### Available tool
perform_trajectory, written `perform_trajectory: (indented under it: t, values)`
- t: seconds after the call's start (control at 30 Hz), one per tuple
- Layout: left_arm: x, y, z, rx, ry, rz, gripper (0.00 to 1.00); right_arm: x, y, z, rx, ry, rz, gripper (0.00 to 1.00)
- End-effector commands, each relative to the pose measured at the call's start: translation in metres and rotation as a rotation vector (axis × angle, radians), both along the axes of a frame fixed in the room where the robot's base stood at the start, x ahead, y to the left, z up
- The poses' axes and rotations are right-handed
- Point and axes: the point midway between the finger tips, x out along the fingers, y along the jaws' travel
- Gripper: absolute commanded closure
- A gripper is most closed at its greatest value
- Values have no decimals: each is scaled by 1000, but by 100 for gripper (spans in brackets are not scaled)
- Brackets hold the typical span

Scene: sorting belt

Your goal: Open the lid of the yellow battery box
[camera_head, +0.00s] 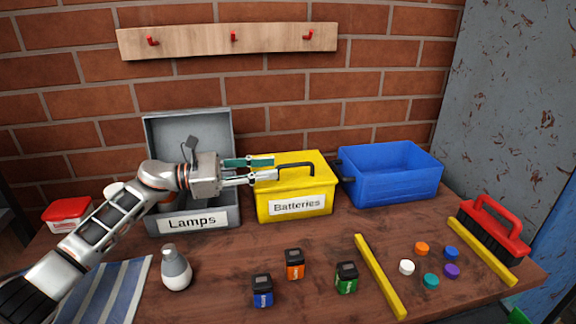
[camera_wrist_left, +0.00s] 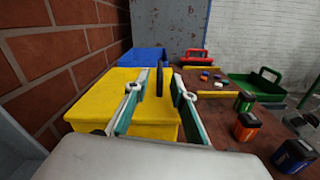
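The yellow battery box (camera_head: 292,204), labelled "Batteries", stands on the table with its lid (camera_head: 318,160) shut. A black arched handle (camera_head: 297,165) rises from the lid. My left gripper (camera_head: 271,168) reaches in from the left over the box's left part, close to the handle. Its two fingers are apart and nothing is gripped. In the left wrist view, the lid (camera_wrist_left: 97,100) lies below the fingers of the gripper (camera_wrist_left: 162,88), and the dark handle (camera_wrist_left: 159,80) shows near the fingertips. I cannot tell whether they touch. My right gripper is not in view.
An open grey "Lamps" box (camera_head: 190,222) stands left of the yellow box, under my left arm. An open blue bin (camera_head: 392,188) stands right. A brick wall is behind.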

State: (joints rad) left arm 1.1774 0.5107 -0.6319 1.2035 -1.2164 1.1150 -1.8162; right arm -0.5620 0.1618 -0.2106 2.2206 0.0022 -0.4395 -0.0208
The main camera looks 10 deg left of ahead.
Motion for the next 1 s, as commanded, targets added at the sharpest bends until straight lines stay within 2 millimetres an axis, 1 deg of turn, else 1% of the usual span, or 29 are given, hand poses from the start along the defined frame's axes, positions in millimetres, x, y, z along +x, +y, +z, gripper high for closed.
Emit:
perform_trajectory:
  t: [0.03, 0.1, 0.3, 0.47, 0.73, 0.77, 0.8, 0.83, 1.0]
  values:
    - [2, -10, 2, -1, -1, -2, 75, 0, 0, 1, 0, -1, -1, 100]
    - [6, -20, 1, -2, -1, -1, 75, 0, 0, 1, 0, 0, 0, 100]
    - [14, -45, 0, -2, 2, 0, 75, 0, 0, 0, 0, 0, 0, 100]
    - [17, -53, -1, 0, 1, 0, 75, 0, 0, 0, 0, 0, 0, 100]
    - [18, -54, -2, 0, 2, 0, 75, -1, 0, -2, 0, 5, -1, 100]
    - [17, -54, -2, 0, 2, 0, 83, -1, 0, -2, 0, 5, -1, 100]
    - [17, -54, -2, 0, 2, 0, 93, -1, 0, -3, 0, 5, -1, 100]
    - [17, -54, -2, 0, 2, 0, 100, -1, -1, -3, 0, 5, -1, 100]
    - [18, -54, -1, 0, 2, 0, 100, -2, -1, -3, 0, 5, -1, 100]
